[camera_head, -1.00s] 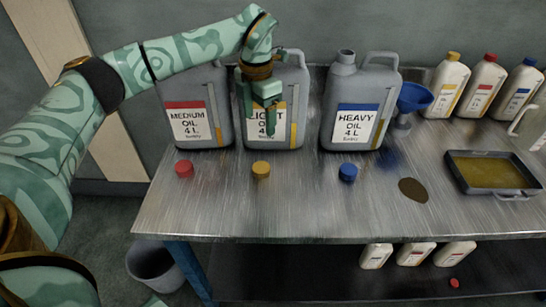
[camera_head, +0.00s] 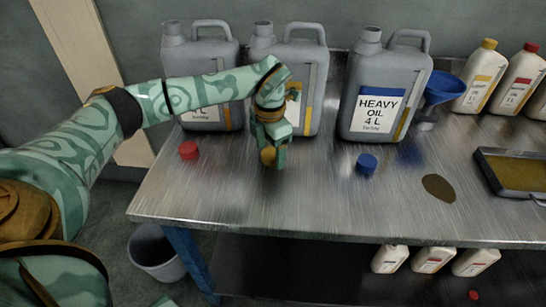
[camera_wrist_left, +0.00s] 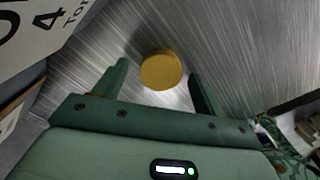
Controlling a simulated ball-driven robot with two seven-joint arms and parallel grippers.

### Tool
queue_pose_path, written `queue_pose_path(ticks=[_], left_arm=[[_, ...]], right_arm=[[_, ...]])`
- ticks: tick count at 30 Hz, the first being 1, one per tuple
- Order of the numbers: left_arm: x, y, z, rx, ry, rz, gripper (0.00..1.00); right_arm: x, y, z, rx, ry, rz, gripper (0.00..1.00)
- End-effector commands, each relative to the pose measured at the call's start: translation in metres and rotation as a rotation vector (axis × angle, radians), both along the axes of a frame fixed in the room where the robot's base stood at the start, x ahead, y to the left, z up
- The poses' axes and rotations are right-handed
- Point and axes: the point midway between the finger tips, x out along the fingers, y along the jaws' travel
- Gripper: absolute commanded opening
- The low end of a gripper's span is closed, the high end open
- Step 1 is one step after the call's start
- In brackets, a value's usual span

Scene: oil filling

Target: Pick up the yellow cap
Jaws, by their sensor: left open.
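The yellow cap (camera_head: 267,155) sits on the metal table in front of the middle grey canister. In the head view it is partly hidden by my left gripper (camera_head: 274,160), which is low over it. In the left wrist view the round yellow cap (camera_wrist_left: 161,70) shows whole, just ahead of and between the two fingers of my left gripper (camera_wrist_left: 157,80). The fingers are apart, with clear space on both sides of the cap. My right gripper is not in view.
A red cap (camera_head: 189,151) and a blue cap (camera_head: 367,163) sit on the metal table (camera_head: 320,205). Grey canisters, including heavy oil (camera_head: 383,85), stand behind. A blue funnel (camera_head: 442,87), brown spot (camera_head: 438,188) and oil tray (camera_head: 485,170) are at right.

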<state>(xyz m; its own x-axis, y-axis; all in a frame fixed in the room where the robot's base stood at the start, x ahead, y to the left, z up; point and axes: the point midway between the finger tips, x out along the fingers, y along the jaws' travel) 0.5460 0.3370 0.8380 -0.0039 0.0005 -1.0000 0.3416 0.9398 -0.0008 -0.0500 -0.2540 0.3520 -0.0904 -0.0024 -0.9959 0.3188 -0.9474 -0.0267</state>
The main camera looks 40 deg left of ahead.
Motion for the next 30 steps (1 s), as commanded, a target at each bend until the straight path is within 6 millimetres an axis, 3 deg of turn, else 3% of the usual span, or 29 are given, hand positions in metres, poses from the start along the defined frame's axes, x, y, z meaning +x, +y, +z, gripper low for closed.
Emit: queue_pose_path(ticks=[6, 12, 23, 29, 30], left_arm=[[0.001, 0.000, -0.002, 0.000, -0.003, 0.000, 0.70], [0.000, 0.000, -0.002, 0.000, -0.003, 0.000, 0.24], [0.000, 0.000, 0.001, 0.000, -0.003, 0.001, 0.23], [0.001, 0.000, 0.040, 0.001, -0.013, 0.002, 0.23], [-0.002, -0.007, 0.048, -0.001, -0.012, -0.004, 0.23]], right_arm=[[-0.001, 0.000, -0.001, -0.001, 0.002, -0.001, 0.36], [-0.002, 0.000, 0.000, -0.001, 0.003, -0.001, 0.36], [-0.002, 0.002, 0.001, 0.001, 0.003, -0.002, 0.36], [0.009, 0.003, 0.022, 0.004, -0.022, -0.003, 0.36], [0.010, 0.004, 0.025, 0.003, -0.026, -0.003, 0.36]])
